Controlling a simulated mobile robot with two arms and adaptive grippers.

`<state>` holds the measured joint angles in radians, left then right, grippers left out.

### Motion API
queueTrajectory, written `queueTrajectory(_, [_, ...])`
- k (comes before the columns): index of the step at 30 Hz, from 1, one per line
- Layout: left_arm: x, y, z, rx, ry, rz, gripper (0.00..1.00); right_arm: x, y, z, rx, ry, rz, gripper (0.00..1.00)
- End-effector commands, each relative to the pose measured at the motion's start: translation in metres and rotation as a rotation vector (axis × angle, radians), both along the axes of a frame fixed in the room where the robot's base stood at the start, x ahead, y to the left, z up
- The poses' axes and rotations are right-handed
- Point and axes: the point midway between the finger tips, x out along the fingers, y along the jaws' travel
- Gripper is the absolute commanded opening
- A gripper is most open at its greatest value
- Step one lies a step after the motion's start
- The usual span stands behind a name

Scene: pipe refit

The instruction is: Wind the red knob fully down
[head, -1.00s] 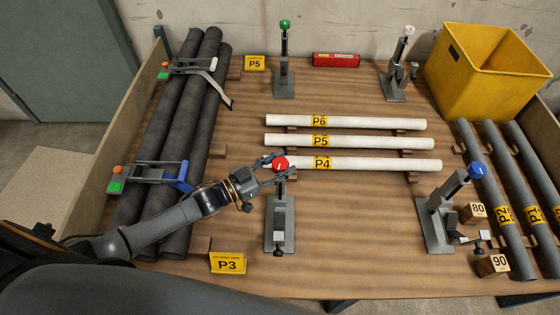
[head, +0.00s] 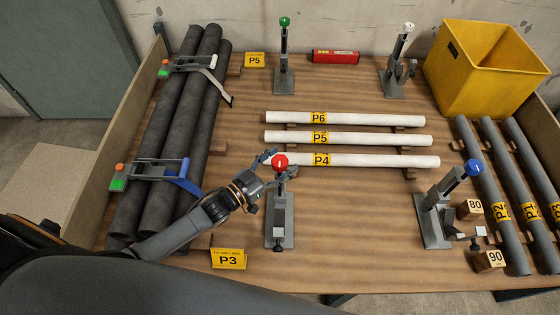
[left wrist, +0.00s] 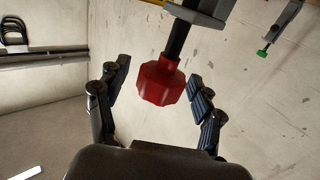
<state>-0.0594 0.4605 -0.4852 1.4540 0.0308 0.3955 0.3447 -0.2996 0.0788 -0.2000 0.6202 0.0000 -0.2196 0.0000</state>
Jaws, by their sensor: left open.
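The red knob (head: 280,160) sits on top of a grey clamp stand (head: 279,222) near the front middle of the table. My left gripper (head: 280,165) is open, with its fingers on either side of the knob in the head view. In the left wrist view the red knob (left wrist: 161,82) hangs from a dark stem between the two spread fingers (left wrist: 160,85), with a gap showing on each side. I see no grip on it. My right gripper is not in view.
White pipes (head: 350,140) lie just behind the knob. Dark pipes (head: 170,150) under clamps are at the left. A blue-knobbed stand (head: 440,215) is to the right, and a P3 sign (head: 228,259) is in front. A yellow bin (head: 485,75) stands at the back right.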

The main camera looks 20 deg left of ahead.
Motion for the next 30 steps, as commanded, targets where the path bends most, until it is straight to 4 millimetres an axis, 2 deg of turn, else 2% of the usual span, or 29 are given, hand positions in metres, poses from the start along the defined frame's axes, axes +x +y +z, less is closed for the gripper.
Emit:
queueTrajectory(4, [-0.005, 0.003, -0.001, 0.002, 0.003, 0.000, 0.67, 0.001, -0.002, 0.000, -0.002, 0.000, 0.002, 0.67])
queueTrajectory(7, [-0.016, 0.010, -0.002, 0.003, 0.004, 0.001, 0.67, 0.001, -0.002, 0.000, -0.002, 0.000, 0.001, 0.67])
queueTrajectory(15, [-0.066, 0.039, -0.002, 0.002, 0.005, 0.000, 0.67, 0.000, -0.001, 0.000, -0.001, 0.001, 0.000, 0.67])
queueTrajectory(21, [-0.093, 0.055, -0.001, 0.000, 0.002, 0.000, 0.67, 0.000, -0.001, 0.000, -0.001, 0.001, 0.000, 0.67])
queueTrajectory(30, [-0.103, 0.062, 0.000, -0.001, -0.001, 0.000, 0.67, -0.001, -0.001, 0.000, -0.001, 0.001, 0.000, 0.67])
